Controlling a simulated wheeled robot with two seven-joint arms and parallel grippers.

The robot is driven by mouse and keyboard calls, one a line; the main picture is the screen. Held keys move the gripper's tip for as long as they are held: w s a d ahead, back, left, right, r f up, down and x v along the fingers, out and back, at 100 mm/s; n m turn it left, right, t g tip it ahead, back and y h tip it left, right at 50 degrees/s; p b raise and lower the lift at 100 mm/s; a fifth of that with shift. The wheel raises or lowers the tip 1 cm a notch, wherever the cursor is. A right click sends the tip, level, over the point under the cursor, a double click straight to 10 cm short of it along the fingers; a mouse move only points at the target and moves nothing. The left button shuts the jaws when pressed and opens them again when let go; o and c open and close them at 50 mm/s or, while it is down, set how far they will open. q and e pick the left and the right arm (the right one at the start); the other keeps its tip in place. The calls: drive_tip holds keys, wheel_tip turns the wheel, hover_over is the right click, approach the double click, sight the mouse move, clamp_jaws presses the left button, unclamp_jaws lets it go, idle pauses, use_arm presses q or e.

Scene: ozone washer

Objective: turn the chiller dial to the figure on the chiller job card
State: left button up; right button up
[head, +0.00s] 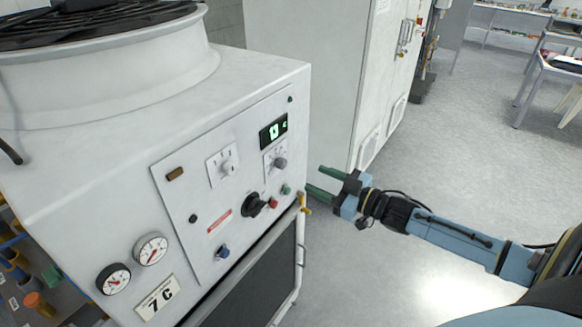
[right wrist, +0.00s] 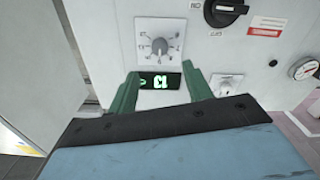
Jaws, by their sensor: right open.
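In the right wrist view, which is upside down, the dial (right wrist: 159,46) and green display (right wrist: 154,83) show ahead of my fingers; the digits look like 13. I cannot read the dial's setting surely. My right gripper (head: 316,180) is open and empty, to the right of the panel and apart from the dial. My left gripper is not in view.
A second knob (head: 228,168) on a numbered plate is left of the dial. A white cabinet (head: 300,60) stands behind the chiller.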

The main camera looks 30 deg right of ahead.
sight(284, 166)
drive_tip(key=x, duration=0.9)
drive_tip(key=shift+w+p, duration=0.2)
drive_tip(key=shift+p, duration=0.1)
drive_tip(key=c, duration=1)
